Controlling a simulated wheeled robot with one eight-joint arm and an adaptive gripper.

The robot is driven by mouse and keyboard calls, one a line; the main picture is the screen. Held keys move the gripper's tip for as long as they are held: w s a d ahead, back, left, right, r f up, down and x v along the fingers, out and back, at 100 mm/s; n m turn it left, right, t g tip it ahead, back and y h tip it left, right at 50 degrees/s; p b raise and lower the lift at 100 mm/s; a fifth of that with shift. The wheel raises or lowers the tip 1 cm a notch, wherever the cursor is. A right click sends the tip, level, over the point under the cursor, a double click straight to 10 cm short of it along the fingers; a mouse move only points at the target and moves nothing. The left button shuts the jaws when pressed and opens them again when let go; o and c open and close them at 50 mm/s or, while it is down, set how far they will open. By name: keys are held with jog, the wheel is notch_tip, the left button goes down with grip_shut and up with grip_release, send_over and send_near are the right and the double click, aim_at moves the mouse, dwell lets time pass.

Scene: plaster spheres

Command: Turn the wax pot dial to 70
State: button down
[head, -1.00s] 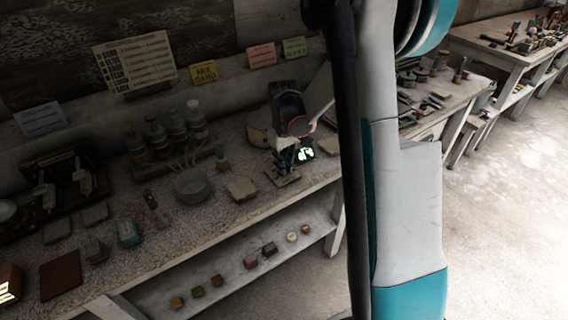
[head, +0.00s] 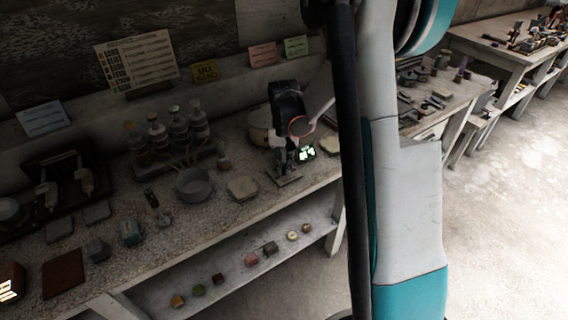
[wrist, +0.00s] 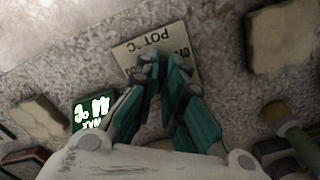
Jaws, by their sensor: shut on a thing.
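The dial's plate (wrist: 189,33), a pale plaque with "POT °C" upside down, lies on the bench top in the wrist view. It also shows in the head view (head: 288,181). My gripper (wrist: 161,68) points down at the plate, its teal fingers close together and shut on the dial. The dial is hidden between the fingertips, so its setting cannot be read. In the head view my gripper (head: 281,168) stands over the plate. A lit green display (wrist: 92,112) is beside it; its digits are unclear. The pale pot (head: 258,126) is partly hidden behind my wrist.
A grey bowl (head: 194,185) and a pale block (head: 242,188) stand left of my gripper. Pump bottles (head: 178,124) are behind them. Another pale block (head: 330,146) sits to the right. A brush-like tool (wrist: 284,122) lies right in the wrist view.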

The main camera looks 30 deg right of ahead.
aim_at(284, 167)
dwell(0.4)
jog(key=c, duration=1.7)
grip_release()
notch_tip(284, 167, up, 12)
